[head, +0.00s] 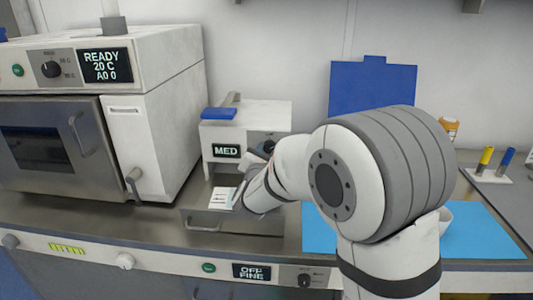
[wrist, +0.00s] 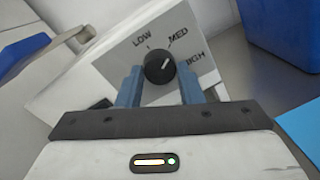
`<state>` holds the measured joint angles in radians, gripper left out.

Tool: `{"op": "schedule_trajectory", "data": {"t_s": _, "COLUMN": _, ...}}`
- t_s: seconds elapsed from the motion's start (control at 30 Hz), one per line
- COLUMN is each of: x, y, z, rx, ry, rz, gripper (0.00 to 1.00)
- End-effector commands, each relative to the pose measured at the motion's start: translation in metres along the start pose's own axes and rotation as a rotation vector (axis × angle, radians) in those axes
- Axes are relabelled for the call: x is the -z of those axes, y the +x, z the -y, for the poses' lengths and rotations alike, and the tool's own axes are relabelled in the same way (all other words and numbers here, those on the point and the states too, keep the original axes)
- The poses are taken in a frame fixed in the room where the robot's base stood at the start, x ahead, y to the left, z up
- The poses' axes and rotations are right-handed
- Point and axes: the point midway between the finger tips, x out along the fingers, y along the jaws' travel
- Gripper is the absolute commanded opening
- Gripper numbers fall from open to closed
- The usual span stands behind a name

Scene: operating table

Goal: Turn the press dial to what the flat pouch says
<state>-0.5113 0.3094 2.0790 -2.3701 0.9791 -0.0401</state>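The press (head: 222,170) is a small white box with a blue-tipped lever on top, and its display reads MED. In the wrist view its black dial (wrist: 160,68) sits on a grey panel marked LOW, MED and HIGH. The dial's white pointer line slants up right toward MED. My gripper (wrist: 160,86) has its two blue fingers either side of the dial, with a gap showing at each side. In the head view my arm mostly hides the gripper. A flat white pouch (head: 221,198) appears to lie before the press; its print is too small to read.
A large steel sterilizer (head: 60,130) stands at left, its display reading READY 20 C. A light blue mat (head: 480,232) lies at right, near a holder (head: 485,176) with yellow and blue pieces.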

Motion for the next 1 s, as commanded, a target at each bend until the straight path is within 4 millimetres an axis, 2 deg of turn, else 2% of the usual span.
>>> {"op": "schedule_trajectory", "data": {"t_s": 0.03, "x": 0.0, "y": -0.0001, "z": -0.0001, "rx": 0.0, "ry": 0.0, "rz": 0.0, "gripper": 0.29}}
{"op": "schedule_trajectory", "data": {"t_s": 0.27, "x": 0.0001, "y": -0.0003, "z": -0.0002, "rx": 0.0, "ry": 0.0, "rz": 0.0, "gripper": 0.1}}
{"op": "schedule_trajectory", "data": {"t_s": 0.67, "x": 0.005, "y": -0.0008, "z": 0.0014, "rx": 0.0, "ry": 0.079, "rz": -0.005, "gripper": 0.1}}
{"op": "schedule_trajectory", "data": {"t_s": 1.0, "x": 0.0087, "y": -0.0009, "z": 0.0031, "rx": 0.005, "ry": 0.35, "rz": -0.019, "gripper": 0.1}}
